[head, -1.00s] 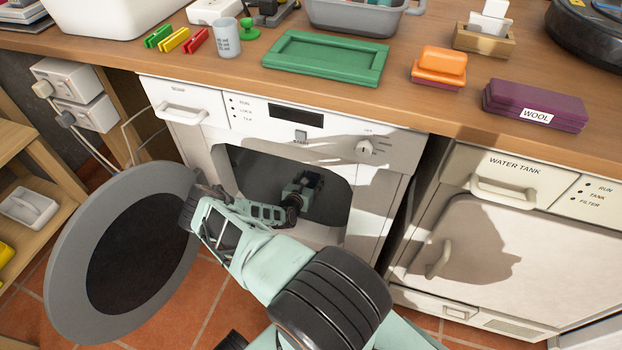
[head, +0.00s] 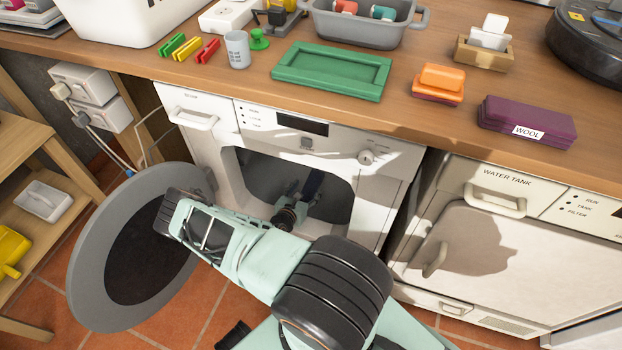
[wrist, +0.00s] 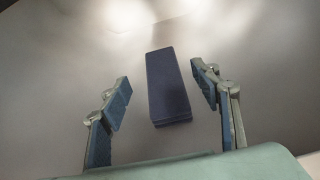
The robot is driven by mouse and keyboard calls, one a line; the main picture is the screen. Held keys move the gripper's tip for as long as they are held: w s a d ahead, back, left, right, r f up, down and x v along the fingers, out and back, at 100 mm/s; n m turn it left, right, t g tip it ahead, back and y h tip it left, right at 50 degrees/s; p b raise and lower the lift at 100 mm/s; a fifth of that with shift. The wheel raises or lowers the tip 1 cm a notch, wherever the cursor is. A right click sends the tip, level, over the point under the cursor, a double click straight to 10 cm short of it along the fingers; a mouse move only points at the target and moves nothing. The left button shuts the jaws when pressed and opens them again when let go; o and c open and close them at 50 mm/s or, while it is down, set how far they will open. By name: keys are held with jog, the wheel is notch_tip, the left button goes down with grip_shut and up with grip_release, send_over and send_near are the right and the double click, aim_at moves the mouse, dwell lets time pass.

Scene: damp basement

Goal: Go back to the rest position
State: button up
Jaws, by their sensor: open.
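My gripper (wrist: 163,92) is open in the wrist view, with one finger on each side of a dark blue block (wrist: 166,85). The block lies on a smooth grey surface, and gaps show between it and both fingers. In the head view my arm reaches over the open round door (head: 95,280) into the dark opening of the white washing machine (head: 400,165). My gripper there (head: 292,208) is partly hidden by my own arm. A dark blue strip, seemingly the block (head: 313,184), shows just beyond it inside the opening.
The WATER TANK machine (head: 480,250) stands at right. A wooden shelf (head: 25,140) is at left.

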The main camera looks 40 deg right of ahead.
jog(key=shift+v, duration=0.85)
